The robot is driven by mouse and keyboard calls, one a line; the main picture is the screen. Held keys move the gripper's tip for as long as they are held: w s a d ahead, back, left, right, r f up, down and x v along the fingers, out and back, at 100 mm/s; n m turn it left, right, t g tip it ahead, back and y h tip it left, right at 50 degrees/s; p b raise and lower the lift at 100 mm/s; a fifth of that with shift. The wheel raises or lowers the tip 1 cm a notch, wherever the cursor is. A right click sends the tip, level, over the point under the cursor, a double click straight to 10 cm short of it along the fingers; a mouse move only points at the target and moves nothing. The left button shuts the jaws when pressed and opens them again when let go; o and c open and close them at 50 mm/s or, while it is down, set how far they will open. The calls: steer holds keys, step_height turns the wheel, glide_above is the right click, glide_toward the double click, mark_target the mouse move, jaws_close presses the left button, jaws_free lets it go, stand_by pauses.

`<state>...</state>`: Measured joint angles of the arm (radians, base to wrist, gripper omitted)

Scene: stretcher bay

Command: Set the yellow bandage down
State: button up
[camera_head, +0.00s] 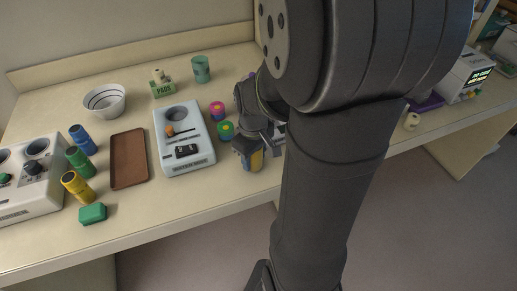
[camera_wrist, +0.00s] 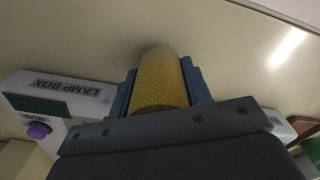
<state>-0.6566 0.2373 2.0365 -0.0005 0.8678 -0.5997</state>
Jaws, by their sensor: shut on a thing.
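My gripper (camera_head: 252,160) is at the front part of the counter, right of the white box with a round well. It is shut on the yellow bandage, a roll with a textured surface. In the wrist view the yellow bandage (camera_wrist: 160,82) sits between the two blue fingers of my gripper (camera_wrist: 162,88), its far end close to the pale counter. In the head view only a sliver of the bandage (camera_head: 257,161) shows between the fingers. I cannot tell whether it touches the counter.
A brown tray (camera_head: 129,160) and several coloured cylinders lie further left. The lamp box (camera_wrist: 70,92) shows in the wrist view. Bare counter (camera_head: 150,215) runs along the front.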

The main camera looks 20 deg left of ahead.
steer(key=shift+f, duration=0.35)
steer(key=shift+f, duration=0.1)
steer(key=o, duration=1)
steer(key=shift+f, duration=0.1)
step_height(320, 180, up, 12)
steer(key=shift+r, duration=0.2)
